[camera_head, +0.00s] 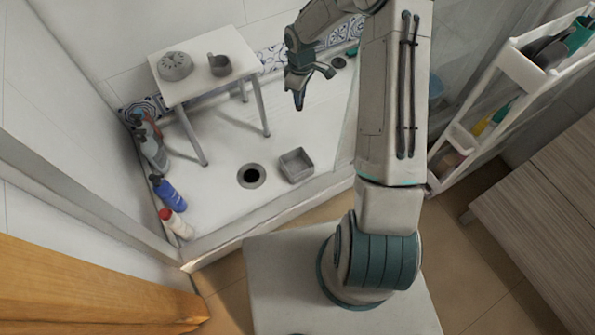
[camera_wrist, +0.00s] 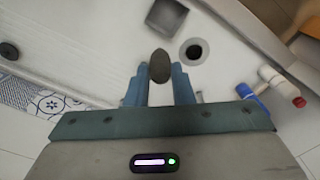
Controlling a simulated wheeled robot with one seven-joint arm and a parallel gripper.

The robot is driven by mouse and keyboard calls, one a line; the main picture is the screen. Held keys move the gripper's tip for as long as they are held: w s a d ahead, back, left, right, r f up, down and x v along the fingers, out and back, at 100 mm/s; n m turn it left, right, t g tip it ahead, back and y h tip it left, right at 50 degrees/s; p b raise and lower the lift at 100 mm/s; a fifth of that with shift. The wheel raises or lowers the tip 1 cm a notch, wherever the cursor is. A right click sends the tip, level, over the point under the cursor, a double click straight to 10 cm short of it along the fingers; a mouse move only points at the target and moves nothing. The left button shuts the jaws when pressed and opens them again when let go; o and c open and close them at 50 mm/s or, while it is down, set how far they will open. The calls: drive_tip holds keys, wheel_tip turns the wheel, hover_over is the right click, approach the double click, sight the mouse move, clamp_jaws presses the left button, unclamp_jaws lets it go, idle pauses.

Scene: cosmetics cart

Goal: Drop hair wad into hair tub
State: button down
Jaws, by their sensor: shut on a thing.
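My gripper (camera_head: 304,84) is up in the air over the white shower floor, beyond the hair tub in the head view. In the wrist view my gripper (camera_wrist: 159,78) has its two blue-grey fingers shut on the hair wad (camera_wrist: 159,65), a dark oval lump between the fingertips. The wad cannot be made out in the head view. The hair tub (camera_head: 297,165) is a small grey square open container on the shower floor, apart from my gripper. It also shows in the wrist view (camera_wrist: 166,18), above the wad.
A dark round drain (camera_head: 251,176) is left of the tub. A white stool (camera_head: 205,68) bears a grey round item and a mug. Several bottles (camera_head: 167,192) line the left edge. A white shelf rack (camera_head: 520,75) stands at right. A raised edge (camera_head: 265,224) borders the shower floor.

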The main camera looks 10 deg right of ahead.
wheel_tip(320, 180, down, 26)
drive_tip(key=s+n+b, duration=0.1)
drive_tip(key=n+b, duration=1.4)
drive_tip(key=shift+s+d+n, duration=0.15)
drive_tip(key=shift+s+n, duration=0.05)
drive_tip(key=shift+n, duration=0.1)
drive_tip(key=c, duration=1.2)
unclamp_jaws()
drive_tip(key=shift+o, duration=0.2)
wheel_tip(320, 180, up, 14)
drive_tip(key=p, duration=0.6)
drive_tip(key=shift+f, duration=0.15)
